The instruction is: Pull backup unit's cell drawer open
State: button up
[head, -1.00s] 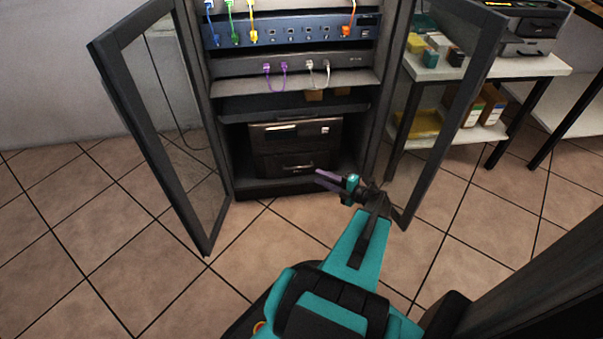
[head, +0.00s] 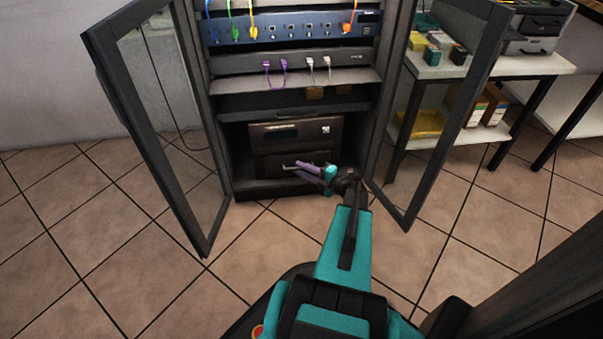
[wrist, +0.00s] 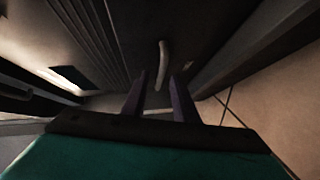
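The backup unit (head: 268,134) is a dark box low in the open rack cabinet. Its lower part is the cell drawer (head: 268,166), which looks closed, with a bar handle partly behind my gripper. My gripper (head: 304,167) has purple fingers and is in front of the drawer's right half, close to the handle. In the wrist view the handle (wrist: 162,62) is a pale bar just beyond and between the two finger tips (wrist: 157,84). The fingers are apart with a gap between them. Whether they touch the handle is unclear.
The left glass door (head: 160,130) and right glass door (head: 440,110) stand open on either side. Network units with coloured cables, including a blue switch (head: 290,28), sit above. A white shelf table (head: 480,66) stands at right. The tiled floor in front is clear.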

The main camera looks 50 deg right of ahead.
grip_shut()
dwell(1.4)
